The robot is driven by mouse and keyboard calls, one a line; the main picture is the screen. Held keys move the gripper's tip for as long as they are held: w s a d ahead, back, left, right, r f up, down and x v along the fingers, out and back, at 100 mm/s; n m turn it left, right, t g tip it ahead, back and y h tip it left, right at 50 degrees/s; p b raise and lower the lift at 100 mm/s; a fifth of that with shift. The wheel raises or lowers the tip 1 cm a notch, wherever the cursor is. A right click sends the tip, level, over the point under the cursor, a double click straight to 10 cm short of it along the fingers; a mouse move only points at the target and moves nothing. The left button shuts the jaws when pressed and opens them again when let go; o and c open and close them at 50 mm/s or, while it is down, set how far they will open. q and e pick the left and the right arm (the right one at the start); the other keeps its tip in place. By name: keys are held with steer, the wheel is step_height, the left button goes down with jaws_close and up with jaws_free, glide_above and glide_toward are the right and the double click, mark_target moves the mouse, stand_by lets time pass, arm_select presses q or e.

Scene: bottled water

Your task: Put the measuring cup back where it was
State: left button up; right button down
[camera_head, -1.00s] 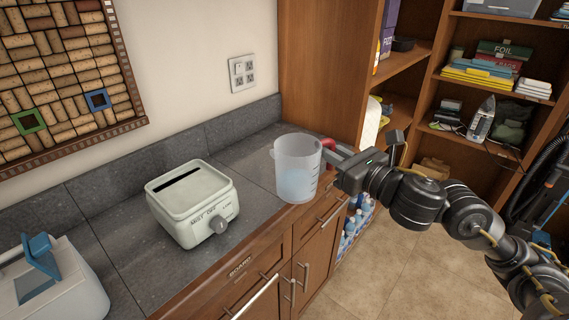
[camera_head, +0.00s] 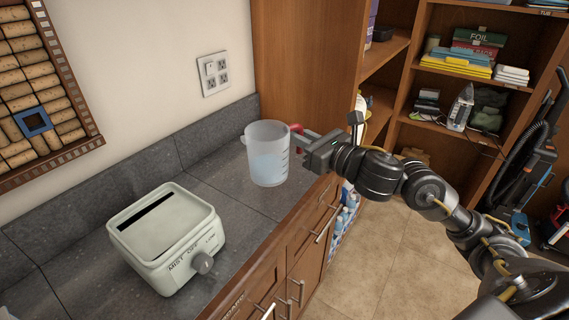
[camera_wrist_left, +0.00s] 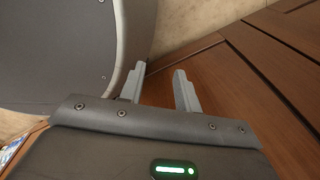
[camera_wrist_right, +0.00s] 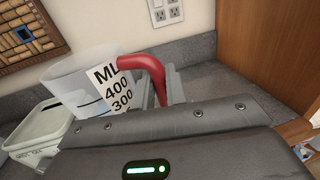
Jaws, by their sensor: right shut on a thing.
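The measuring cup (camera_head: 267,158) is translucent with a red handle and some liquid inside. It is upright at the right end of the grey counter; I cannot tell whether its base touches the surface. My right gripper (camera_head: 302,139) is shut on the red handle, which the right wrist view shows between the fingers (camera_wrist_right: 163,88). The cup's ML scale with 400 and 300 also shows there (camera_wrist_right: 100,88). My left gripper (camera_wrist_left: 158,92) is open and empty in the left wrist view, in front of brown wooden panels. It is out of the head view.
A pale humidifier base (camera_head: 168,238) with a dark slot and knob stands on the counter (camera_head: 222,188), left of the cup. A wooden cabinet side (camera_head: 305,65) rises behind the cup. Shelves (camera_head: 470,110) with several items stand at the right. Bare counter lies between base and cup.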

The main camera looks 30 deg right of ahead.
steer(key=shift+w+d+f+p, duration=0.4)
steer(key=shift+w+d+f, duration=0.35)
steer(key=shift+w+f, duration=1.1)
steer(key=shift+w+d+f+p, duration=0.45)
steer(key=shift+w+d+f, duration=0.3)
steer(key=shift+w+f, duration=1.05)
steer(key=shift+w+d+f+p, duration=0.4)
steer(key=shift+w+d+f, duration=0.35)
steer(key=shift+w+f, duration=1.1)
steer(key=shift+s+f, duration=0.25)
steer(key=shift+f, duration=0.2)
steer(key=shift+f, duration=0.15)
steer(key=c, duration=1.5)
jaws_free()
steer(key=shift+o, duration=0.3)
